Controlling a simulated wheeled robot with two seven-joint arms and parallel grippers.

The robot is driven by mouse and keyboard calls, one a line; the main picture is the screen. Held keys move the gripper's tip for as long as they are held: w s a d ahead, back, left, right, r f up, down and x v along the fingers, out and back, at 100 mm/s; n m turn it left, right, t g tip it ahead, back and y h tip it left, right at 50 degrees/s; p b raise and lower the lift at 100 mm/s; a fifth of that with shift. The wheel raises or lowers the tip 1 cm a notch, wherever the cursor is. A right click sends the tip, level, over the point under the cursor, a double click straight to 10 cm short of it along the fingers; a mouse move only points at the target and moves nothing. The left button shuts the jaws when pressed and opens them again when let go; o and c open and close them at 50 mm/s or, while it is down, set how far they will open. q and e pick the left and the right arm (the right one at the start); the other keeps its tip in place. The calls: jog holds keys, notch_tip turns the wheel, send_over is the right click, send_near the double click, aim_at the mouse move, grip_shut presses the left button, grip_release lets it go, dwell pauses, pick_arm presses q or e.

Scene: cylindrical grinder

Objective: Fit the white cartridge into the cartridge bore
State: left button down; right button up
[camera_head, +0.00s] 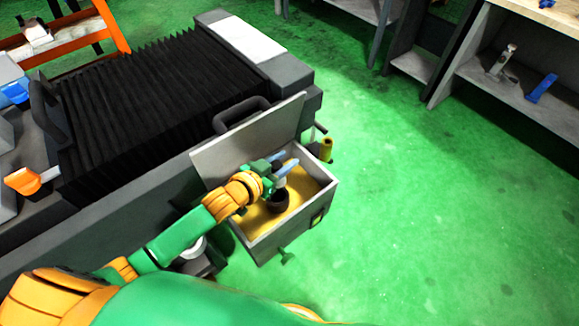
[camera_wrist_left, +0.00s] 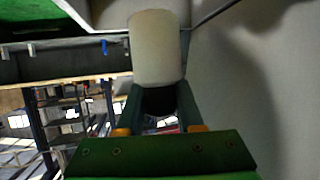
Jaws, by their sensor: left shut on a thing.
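My left gripper (camera_head: 284,170) reaches into an open grey box on the side of the machine. In the left wrist view, the white cartridge (camera_wrist_left: 155,48) is a pale cylinder held between the dark fingers of my left gripper (camera_wrist_left: 158,100). Whether the cartridge is above the opening or partly inside cannot be told. My right gripper is out of view.
The grey box (camera_head: 327,196) has yellow fluid inside and a raised lid (camera_head: 250,137) beside my left forearm. Its walls surround the gripper closely. The machine with black bellows (camera_head: 150,85) lies behind. Green floor (camera_head: 430,220) is clear to the right.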

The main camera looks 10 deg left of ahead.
pick_arm(q)
jog(key=f+b, duration=0.2)
jog(key=f, duration=0.1)
jog(key=f+b, duration=0.2)
jog(key=shift+s+a+f, duration=0.15)
jog(key=shift+a+f, duration=0.05)
jog(key=shift+f, duration=0.2)
jog(key=shift+r, duration=0.1)
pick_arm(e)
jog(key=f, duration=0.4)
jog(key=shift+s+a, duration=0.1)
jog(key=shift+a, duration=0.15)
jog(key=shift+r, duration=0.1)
pick_arm(q)
jog(key=shift+p, duration=0.4)
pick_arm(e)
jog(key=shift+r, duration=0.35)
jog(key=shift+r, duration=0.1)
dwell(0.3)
